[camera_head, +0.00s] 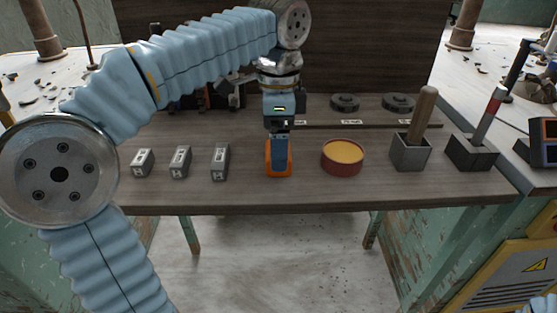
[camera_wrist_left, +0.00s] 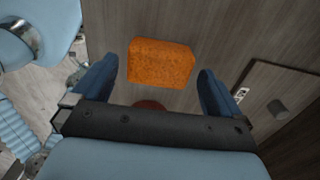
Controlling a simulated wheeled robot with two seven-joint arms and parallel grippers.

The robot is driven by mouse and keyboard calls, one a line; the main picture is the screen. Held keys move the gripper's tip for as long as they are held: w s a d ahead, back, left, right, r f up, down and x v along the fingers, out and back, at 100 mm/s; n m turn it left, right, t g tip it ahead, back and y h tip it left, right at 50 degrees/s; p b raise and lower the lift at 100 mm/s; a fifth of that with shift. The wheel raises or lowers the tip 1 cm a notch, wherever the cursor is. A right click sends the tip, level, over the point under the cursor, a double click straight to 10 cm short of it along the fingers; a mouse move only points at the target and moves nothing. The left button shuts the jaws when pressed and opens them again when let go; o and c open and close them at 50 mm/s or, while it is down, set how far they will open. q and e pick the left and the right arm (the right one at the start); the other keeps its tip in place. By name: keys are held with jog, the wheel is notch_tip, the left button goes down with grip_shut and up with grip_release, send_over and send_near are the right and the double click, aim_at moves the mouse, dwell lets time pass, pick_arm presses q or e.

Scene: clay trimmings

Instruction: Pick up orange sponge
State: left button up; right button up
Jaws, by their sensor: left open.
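The orange sponge (camera_head: 268,170) is on the wooden table, near its front edge, partly hidden behind my left gripper in the head view. In the left wrist view the sponge (camera_wrist_left: 160,62) is a block lying just beyond the fingertips, about midway between them. My left gripper (camera_head: 279,163) comes down from above over the sponge. In the left wrist view its two blue fingers (camera_wrist_left: 155,88) are apart with nothing held between them. I cannot tell the exact height of the fingertips above the sponge. My right gripper is out of view.
A round red dish (camera_head: 343,168) with a yellow-orange top stands right of the sponge. Small grey blocks (camera_head: 180,163) stand left. A grey holder (camera_head: 410,155) with a wooden-handled tool and a dark holder (camera_head: 470,154) stand right. Black discs (camera_head: 345,103) lie behind.

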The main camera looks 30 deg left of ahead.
pick_arm(q)
notch_tip(320, 180, down, 2)
jog(key=shift+f, duration=0.2)
jog(key=shift+c, duration=0.2)
jog(key=c, duration=0.8)
jog(key=shift+r, duration=0.55)
jog(key=r, duration=0.3)
jog(key=shift+s+r+p, duration=0.1)
jog(key=shift+s+p, duration=0.2)
jog(key=shift+p, duration=0.05)
jog(key=shift+s+a+r+p, duration=0.2)
jog(key=shift+s+a+r, duration=0.35)
jog(key=shift+s+r, duration=1.3)
jog(key=shift+s+a+r+p, duration=0.4)
jog(key=shift+s+r, duration=0.7)
jog(key=shift+s, duration=1.4)
jog(key=shift+s+a+r+p, duration=0.1)
jog(key=shift+s+a+r, duration=0.55)
jog(key=shift+s+r, duration=1.2)
